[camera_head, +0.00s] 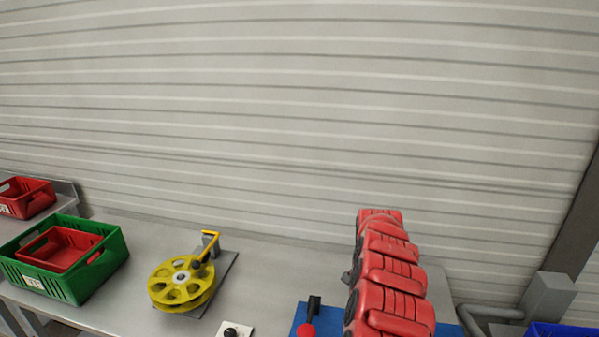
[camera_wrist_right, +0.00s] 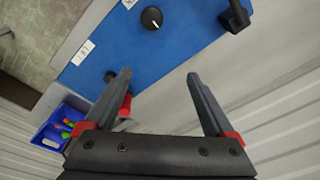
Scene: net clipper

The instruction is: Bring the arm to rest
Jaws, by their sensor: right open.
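My right gripper (camera_wrist_right: 158,74) shows in the right wrist view, with two dark fingers spread wide apart and red parts at their bases. It is open, with nothing between the fingertips. Beyond it is a blue plate (camera_wrist_right: 160,55) with a black knob (camera_wrist_right: 152,18). A red part (camera_wrist_right: 125,108) shows beside the left finger; I cannot tell whether it touches. Neither gripper is visible in the head view, and my left gripper is in no view.
A grey bench (camera_head: 125,300) carries a green crate (camera_head: 105,268) holding a red crate, a yellow reel (camera_head: 182,283), and a blue plate (camera_head: 300,312) with a red-and-black lever. Red ribbed shapes (camera_head: 390,275) rise at right. A blue bin (camera_wrist_right: 62,122) holds small coloured items.

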